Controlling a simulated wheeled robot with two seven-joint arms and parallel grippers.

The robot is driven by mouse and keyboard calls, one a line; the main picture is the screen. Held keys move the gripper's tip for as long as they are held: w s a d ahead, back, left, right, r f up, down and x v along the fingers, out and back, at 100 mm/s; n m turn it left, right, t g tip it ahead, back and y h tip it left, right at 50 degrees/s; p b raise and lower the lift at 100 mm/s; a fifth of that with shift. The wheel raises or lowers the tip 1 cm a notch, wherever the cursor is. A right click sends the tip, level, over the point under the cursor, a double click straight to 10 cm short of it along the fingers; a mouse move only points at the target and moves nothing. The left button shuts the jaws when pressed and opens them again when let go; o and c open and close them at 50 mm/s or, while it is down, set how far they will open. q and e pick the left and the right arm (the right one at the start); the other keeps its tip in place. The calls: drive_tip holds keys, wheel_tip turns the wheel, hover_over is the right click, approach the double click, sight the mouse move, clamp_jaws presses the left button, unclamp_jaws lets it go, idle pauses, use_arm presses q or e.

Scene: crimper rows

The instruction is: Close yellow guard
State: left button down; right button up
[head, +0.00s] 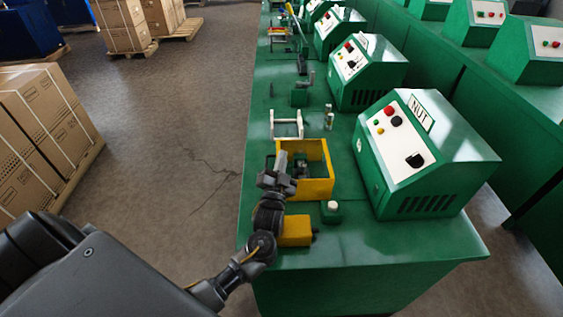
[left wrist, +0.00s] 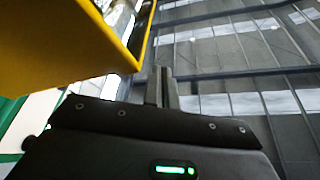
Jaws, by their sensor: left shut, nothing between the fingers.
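The yellow guard (head: 318,152) is a boxy frame around dark metal parts on the near end of the green bench. How far it stands open I cannot tell. My left gripper (head: 281,163) is at the guard's left side, its fingers pointing away from me and overlapping its left part. Whether they touch it I cannot tell. In the left wrist view the closed fingertips (left wrist: 162,86) are empty, just right of a large yellow panel (left wrist: 70,40) that looks like the guard. My right gripper is not in view.
A green machine labelled NUT (head: 425,155) stands right of the guard. A yellow block (head: 295,231) and a small green box with a white button (head: 332,211) sit nearer me. A white frame (head: 287,124) lies behind. Open floor (head: 190,150) is on the left.

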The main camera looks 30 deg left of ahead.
use_arm(q)
wheel_tip(320, 180, up, 3)
drive_tip(key=shift+s+d+f, duration=0.1)
drive_tip(key=shift+s, duration=0.05)
drive_tip(key=s+d+r+b, duration=0.2)
drive_tip(key=s+d+r, duration=0.4)
drive_tip(key=s+r, duration=0.3)
drive_tip(key=s, duration=0.3)
drive_tip(key=shift+r, duration=0.3)
drive_tip(key=shift+d, duration=0.15)
